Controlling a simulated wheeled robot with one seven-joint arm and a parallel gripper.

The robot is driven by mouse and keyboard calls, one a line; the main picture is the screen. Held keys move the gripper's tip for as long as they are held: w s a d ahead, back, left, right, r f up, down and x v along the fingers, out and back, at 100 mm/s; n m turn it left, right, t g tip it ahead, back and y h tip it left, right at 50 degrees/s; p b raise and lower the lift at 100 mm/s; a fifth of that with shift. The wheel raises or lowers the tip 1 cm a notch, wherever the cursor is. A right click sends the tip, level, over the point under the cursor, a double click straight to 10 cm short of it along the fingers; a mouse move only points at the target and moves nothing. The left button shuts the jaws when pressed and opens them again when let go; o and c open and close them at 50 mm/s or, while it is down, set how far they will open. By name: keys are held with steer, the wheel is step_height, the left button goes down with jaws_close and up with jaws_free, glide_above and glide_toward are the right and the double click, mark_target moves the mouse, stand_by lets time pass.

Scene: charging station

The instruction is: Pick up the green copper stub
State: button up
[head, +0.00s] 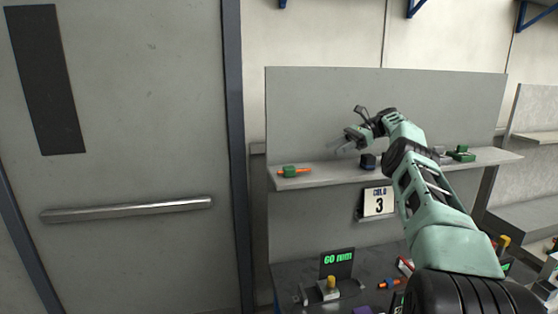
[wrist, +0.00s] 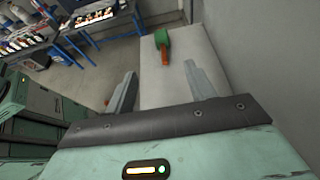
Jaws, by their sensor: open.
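The green copper stub (head: 290,171), a green block with orange ends, lies near the left end of the grey shelf (head: 335,174) in the head view. A green block with an orange end also shows in the wrist view (wrist: 162,38), lying on the pale shelf surface beyond my fingers; it appears to be the same stub. My gripper (head: 342,146) is above the shelf, to the right of the stub and apart from it. In the wrist view my gripper (wrist: 161,82) is open and empty, its fingers spread on either side of the stub's line.
A dark blue block (head: 368,161) sits on the shelf below my wrist. Another green thing (head: 462,154) lies at the shelf's right. A display (head: 337,262) and small parts occupy the lower bench. A grey door (head: 130,130) is at left.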

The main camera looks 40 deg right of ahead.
steer(key=shift+w+d, duration=0.15)
steer(key=shift+d, duration=0.05)
steer(key=shift+w+f+b, duration=0.1)
steer(key=shift+b, duration=0.25)
steer(key=b+x, duration=0.2)
steer(key=b, duration=0.3)
steer(key=shift+a+f+b, duration=0.15)
steer(key=shift+f+b, duration=0.05)
steer(key=shift+b, duration=0.2)
steer(key=shift+w+a+r, duration=0.15)
steer(key=shift+w+a, duration=0.05)
steer(key=shift+a, duration=0.1)
steer(key=shift+x, duration=0.8)
steer(key=p, duration=0.2)
glide_toward(293, 167)
steer(key=x, duration=0.4)
steer(key=shift+w, duration=0.25)
steer(key=p+x, duration=0.3)
steer(key=x, duration=0.1)
steer(key=shift+a+f+p, duration=0.25)
steer(key=shift+a+p, duration=0.05)
steer(key=shift+p, duration=0.1)
steer(key=shift+w+a+f, duration=0.25)
steer(key=shift+a+f, duration=0.15)
steer(key=shift+f, duration=0.05)
steer(key=c, duration=1.1)
